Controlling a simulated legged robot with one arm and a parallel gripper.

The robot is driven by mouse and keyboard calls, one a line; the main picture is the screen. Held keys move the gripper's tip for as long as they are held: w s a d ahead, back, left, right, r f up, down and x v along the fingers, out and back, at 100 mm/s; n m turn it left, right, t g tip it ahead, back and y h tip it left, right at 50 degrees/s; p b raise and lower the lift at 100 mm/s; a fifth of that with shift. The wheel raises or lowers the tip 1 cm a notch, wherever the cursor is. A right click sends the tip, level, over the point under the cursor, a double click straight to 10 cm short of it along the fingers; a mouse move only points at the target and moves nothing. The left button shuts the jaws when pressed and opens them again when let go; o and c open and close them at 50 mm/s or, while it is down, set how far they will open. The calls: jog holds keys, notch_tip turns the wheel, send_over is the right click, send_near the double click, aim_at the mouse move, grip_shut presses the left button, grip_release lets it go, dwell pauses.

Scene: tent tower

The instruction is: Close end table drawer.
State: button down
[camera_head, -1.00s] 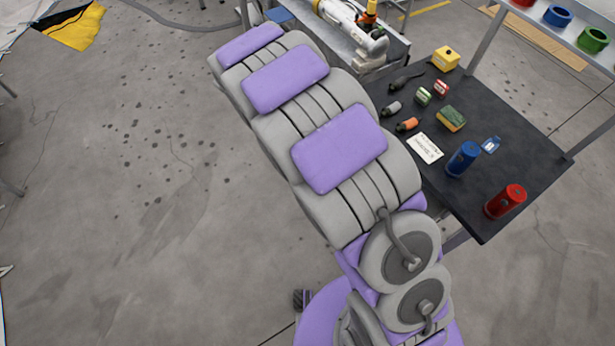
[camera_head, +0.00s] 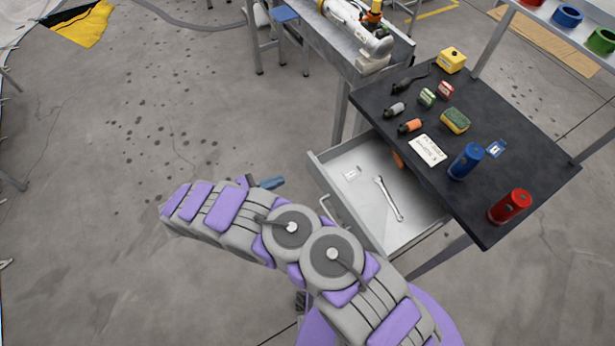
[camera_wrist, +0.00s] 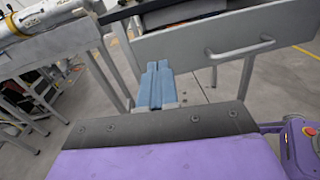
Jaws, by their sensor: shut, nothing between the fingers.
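The end table drawer (camera_head: 352,203) stands pulled out from under the black-topped table (camera_head: 545,185). A wrench (camera_head: 388,198) and a small white item (camera_head: 352,173) lie in it, and an orange item (camera_head: 398,160) sits by its inner end. Its grey front (camera_wrist: 200,42) and bar handle (camera_wrist: 240,50) show in the wrist view. My gripper (camera_head: 272,183) is left of the drawer front in the head view, with a visible gap. In the wrist view its blue fingers (camera_wrist: 158,82) are together and empty, overlapping the lower left of the drawer front.
Bottles, a sponge (camera_head: 455,120), a white card (camera_head: 427,150), a blue can (camera_head: 466,161) and a red can (camera_head: 510,206) stand or lie on the tabletop. A metal bench (camera_head: 340,50) stands behind. The floor (camera_head: 110,120) at left is clear.

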jog(key=n+t, duration=0.2)
send_near(314, 173)
jog(key=shift+y, duration=0.3)
jog(key=b+x, duration=0.1)
jog(key=x, duration=0.1)
jog(key=b+x, duration=0.1)
jog(key=x, duration=0.1)
jog(key=r+b+x, duration=0.1)
jog(key=x, duration=0.2)
jog(key=shift+s, duration=0.2)
jog(key=shift+d, duration=0.15)
